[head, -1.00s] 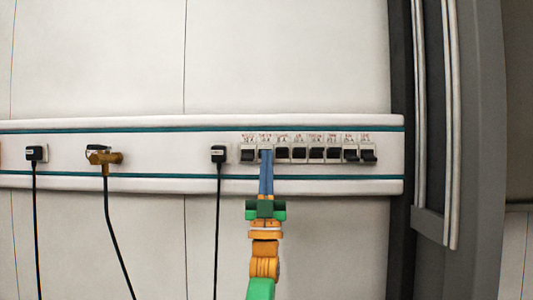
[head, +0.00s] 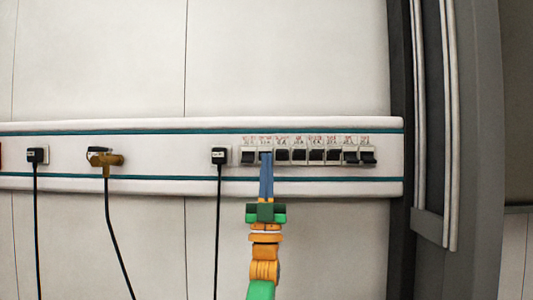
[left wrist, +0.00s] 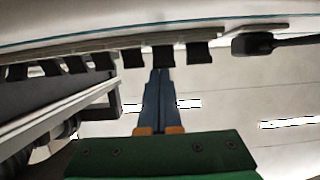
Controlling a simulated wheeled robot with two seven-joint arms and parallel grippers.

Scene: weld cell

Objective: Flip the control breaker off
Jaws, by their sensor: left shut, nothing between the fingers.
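A row of several breakers with black toggles (head: 299,155) sits on the right part of the white wall rail, with small red labels above that I cannot read. I cannot tell by label which is the control breaker. My left gripper (head: 266,156) is shut and empty, its blue fingers pointing up at the second breaker from the left and hiding most of its toggle. In the left wrist view the fingertips (left wrist: 161,72) are just below one black toggle (left wrist: 163,56); I cannot tell if they touch. My right gripper is not in view.
A brass fitting (head: 104,158) and another black plug (head: 37,155) are further left. A grey post (head: 473,150) stands to the right.

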